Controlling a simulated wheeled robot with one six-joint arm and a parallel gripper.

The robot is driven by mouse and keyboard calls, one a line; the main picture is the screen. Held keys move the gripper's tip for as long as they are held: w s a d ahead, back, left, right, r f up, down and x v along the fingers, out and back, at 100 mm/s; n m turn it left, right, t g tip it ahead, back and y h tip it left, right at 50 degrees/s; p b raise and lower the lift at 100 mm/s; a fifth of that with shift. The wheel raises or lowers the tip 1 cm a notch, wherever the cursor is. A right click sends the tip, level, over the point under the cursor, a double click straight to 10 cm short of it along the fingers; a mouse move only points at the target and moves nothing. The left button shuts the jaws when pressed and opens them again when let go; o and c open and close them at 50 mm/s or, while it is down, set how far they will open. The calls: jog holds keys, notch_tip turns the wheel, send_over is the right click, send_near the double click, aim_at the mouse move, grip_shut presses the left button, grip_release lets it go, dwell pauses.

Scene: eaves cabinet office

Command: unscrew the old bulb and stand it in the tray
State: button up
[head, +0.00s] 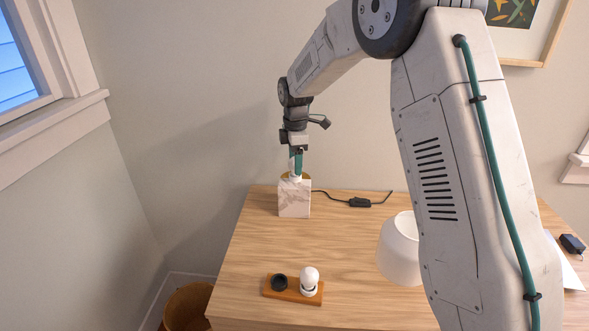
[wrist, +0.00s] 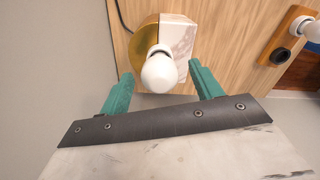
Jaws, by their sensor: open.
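The old bulb (wrist: 159,75) is white and round. It sits upright in a white socket on a brass disc (wrist: 143,42) on top of the marble lamp base (head: 294,199). My gripper (wrist: 161,72) is open above the lamp, its teal fingers on either side of the bulb with a visible gap on each side. In the head view, my gripper (head: 296,160) partly hides the bulb. The wooden tray (head: 270,293) lies near the front of the desk. It has an empty-looking black holder (head: 279,282) at left and another white bulb (head: 309,275) standing in a white holder at right.
A white lampshade (head: 399,252) stands on the desk (head: 345,225) right of the tray, partly behind my arm. A black cord with a switch (head: 360,202) runs behind. A black box (head: 572,243) lies far right. A basket (head: 187,306) is on the floor at left.

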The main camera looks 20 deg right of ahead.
jog(key=m, duration=1)
jog(key=shift+m, duration=0.3)
jog(key=m, duration=0.5)
jog(key=shift+m, duration=0.4)
jog(key=m, duration=0.5)
jog(key=shift+c, duration=0.2)
jog(key=c, duration=1)
jog(key=n, duration=0.5)
jog(key=shift+r+n, duration=0.1)
jog(key=shift+n, duration=0.3)
